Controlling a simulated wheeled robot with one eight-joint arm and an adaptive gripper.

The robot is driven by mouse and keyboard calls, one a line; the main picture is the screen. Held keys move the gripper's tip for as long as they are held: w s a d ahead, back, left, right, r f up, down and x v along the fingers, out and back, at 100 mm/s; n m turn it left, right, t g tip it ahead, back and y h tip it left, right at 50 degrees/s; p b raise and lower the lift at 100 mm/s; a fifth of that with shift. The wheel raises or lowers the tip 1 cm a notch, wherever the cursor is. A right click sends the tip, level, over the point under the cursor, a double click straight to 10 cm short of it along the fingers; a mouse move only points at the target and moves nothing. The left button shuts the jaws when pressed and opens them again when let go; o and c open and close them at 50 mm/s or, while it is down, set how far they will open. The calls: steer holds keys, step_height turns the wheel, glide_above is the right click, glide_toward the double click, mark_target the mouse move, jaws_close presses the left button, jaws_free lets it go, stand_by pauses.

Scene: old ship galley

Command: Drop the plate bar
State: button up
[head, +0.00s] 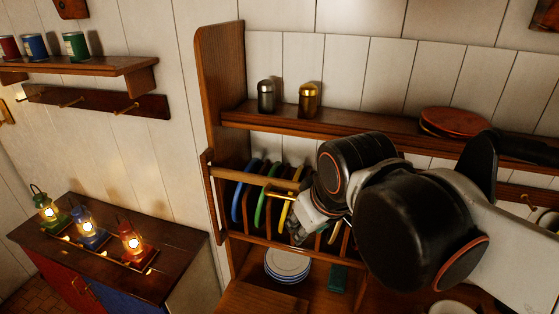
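The plate bar (255,178) is a light wooden bar running across the front of the plate rack, level with the upper part of the plates. Blue (241,205), green (260,208) and yellow (285,212) plates stand on edge behind it between wooden dividers. My gripper (301,229) is at the rack's front, close below the right visible end of the bar. My black and white arm hides the bar's right part and most of the gripper. I cannot tell whether the fingers touch the bar or are open. A short brass piece (282,196) shows beside the gripper.
A shelf above holds a dark shaker (266,97), a brass shaker (308,99) and a round reddish-brown item (457,122). Stacked white plates (287,263) and a green block (338,278) sit below. Lit lanterns (131,240) stand on the left cabinet (172,262).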

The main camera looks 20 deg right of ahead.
steer(key=w+r+n+g+p, duration=0.1)
steer(key=w+r+n+p, duration=0.25)
steer(key=r, duration=0.45)
steer(key=n+g+h, duration=0.1)
steer(key=n+g, duration=0.2)
steer(key=n, duration=0.2)
glide_toward(280, 196)
steer(key=f, duration=0.2)
steer(key=w+f, duration=0.1)
steer(key=f, duration=0.2)
steer(key=d+f+p, duration=0.1)
steer(key=f, duration=0.1)
steer(key=shift+w+f, duration=0.3)
steer(key=shift+f, duration=0.05)
jaws_close()
